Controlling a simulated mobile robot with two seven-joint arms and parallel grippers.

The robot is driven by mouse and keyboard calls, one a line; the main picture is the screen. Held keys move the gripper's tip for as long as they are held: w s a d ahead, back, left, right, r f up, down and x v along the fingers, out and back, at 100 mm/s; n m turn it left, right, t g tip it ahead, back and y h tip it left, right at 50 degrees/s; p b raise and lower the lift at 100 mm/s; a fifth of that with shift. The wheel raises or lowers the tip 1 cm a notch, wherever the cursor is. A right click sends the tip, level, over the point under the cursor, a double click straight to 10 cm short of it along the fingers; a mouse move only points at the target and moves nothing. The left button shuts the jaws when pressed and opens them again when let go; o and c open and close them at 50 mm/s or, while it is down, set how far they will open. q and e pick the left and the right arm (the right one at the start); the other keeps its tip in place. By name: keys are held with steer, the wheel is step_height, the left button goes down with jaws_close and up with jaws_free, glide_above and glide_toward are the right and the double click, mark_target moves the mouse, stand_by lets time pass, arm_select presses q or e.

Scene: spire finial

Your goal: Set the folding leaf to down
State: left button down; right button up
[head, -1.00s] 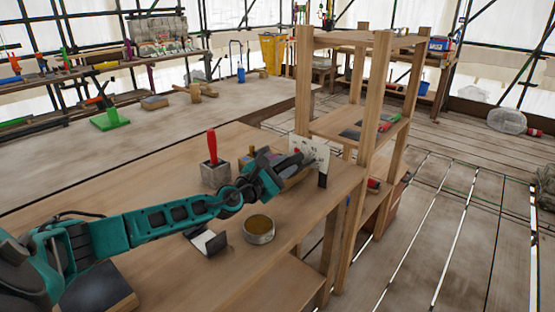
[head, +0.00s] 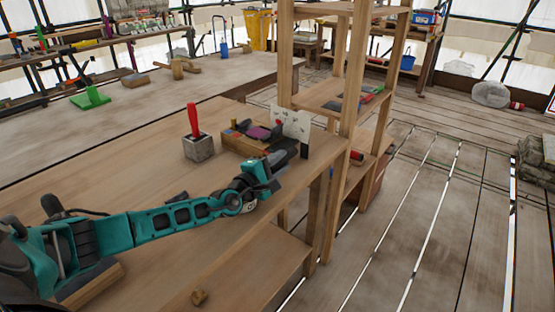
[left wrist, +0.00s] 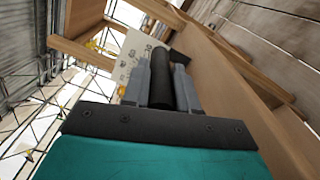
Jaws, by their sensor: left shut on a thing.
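My left gripper (head: 284,158) is at the right-hand edge of the wooden bench top (head: 130,170), close to a white spotted card. In the left wrist view its two grey fingers (left wrist: 168,82) are shut around a black cylindrical bar (left wrist: 160,84). A black bracket-like piece (left wrist: 180,57) shows just beyond the bar, near a wooden panel (left wrist: 220,80). I cannot tell which board is the folding leaf, or its angle. The gripper hides most of the bar in the head view. My right gripper is not in view.
The white card (head: 291,122) stands behind the gripper beside a wooden block with coloured items (head: 245,140). A red-handled tool in a grey block (head: 197,146) stands to the left. A tall wooden shelf frame (head: 350,80) rises just right. Plank floor lies beyond.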

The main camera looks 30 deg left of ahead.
arm_select(q)
steer(key=shift+s+d+f, duration=0.1)
steer(key=shift+f, duration=0.3)
steer(key=c, duration=0.9)
jaws_free()
steer(key=shift+r, duration=0.1)
steer(key=s, duration=0.4)
steer(key=s+p, duration=0.1)
steer(key=s, duration=0.3)
steer(key=s+a, duration=0.1)
steer(key=s, duration=0.3)
steer(key=shift+s+a, duration=0.1)
steer(key=shift+s, duration=0.3)
